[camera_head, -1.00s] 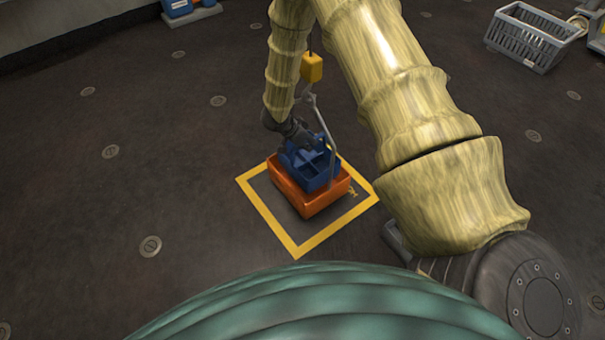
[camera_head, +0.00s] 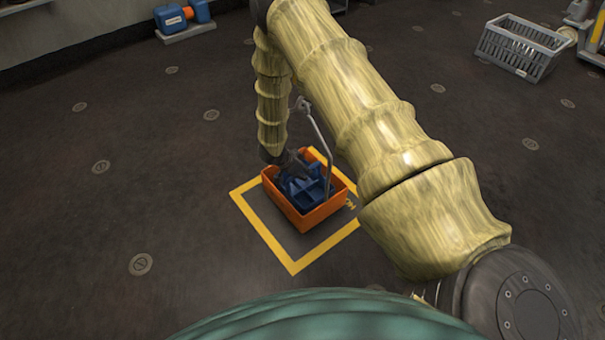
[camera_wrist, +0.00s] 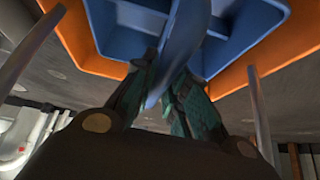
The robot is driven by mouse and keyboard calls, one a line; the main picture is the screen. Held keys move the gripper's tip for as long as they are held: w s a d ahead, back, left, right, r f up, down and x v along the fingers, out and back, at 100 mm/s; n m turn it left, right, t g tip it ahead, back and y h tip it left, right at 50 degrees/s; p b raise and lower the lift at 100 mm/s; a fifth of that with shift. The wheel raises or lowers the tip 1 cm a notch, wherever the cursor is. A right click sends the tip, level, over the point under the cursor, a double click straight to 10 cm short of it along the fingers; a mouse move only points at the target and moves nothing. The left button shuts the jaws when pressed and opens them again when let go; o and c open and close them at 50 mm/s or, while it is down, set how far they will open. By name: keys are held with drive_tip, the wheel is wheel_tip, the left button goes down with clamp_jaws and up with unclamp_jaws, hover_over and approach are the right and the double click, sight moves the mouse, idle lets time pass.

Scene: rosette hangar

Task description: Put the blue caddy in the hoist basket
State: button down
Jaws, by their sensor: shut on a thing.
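The blue caddy (camera_head: 312,190) is inside the orange hoist basket (camera_head: 318,217), its top close to the basket rim in the head view. The basket stands on the floor within a yellow-outlined square, with a grey bail rising above it. My gripper (camera_head: 290,168) reaches into the basket from above and is shut on the caddy's handle. In the wrist view the fingers of my gripper (camera_wrist: 172,92) close on the blue handle, with the caddy (camera_wrist: 130,42) and the orange basket (camera_wrist: 82,45) beyond. Whether the caddy touches the basket floor is hidden.
The yellow square (camera_head: 262,232) marks the floor around the basket. A grey crate (camera_head: 520,48) lies at the upper right. A blue and orange object (camera_head: 172,17) sits on a grey base at the upper left. The dark floor at left is clear.

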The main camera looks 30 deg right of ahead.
drive_tip(key=c, duration=1.4)
unclamp_jaws()
drive_tip(key=shift+c, duration=0.2)
drive_tip(key=shift+a+r, duration=0.15)
drive_tip(key=shift+r, duration=0.25)
drive_tip(key=p+v, duration=0.4)
drive_tip(key=v, duration=0.7)
drive_tip(key=shift+s, duration=0.1)
drive_tip(key=s+a+f+n+y, duration=0.2)
drive_tip(key=s+a+n, duration=0.2)
drive_tip(key=s, duration=0.9)
drive_tip(key=s+a+f+n+y, duration=0.2)
drive_tip(key=s+a+n, duration=0.3)
drive_tip(key=s, duration=0.8)
drive_tip(key=s+a+f+n+y, duration=0.2)
drive_tip(key=s+a+n, duration=0.3)
drive_tip(key=s, duration=0.8)
drive_tip(key=n, duration=0.2)
drive_tip(key=shift+a+f+n+y, duration=0.15)
drive_tip(key=shift+f+n+y, duration=0.15)
drive_tip(key=shift+y, duration=0.1)
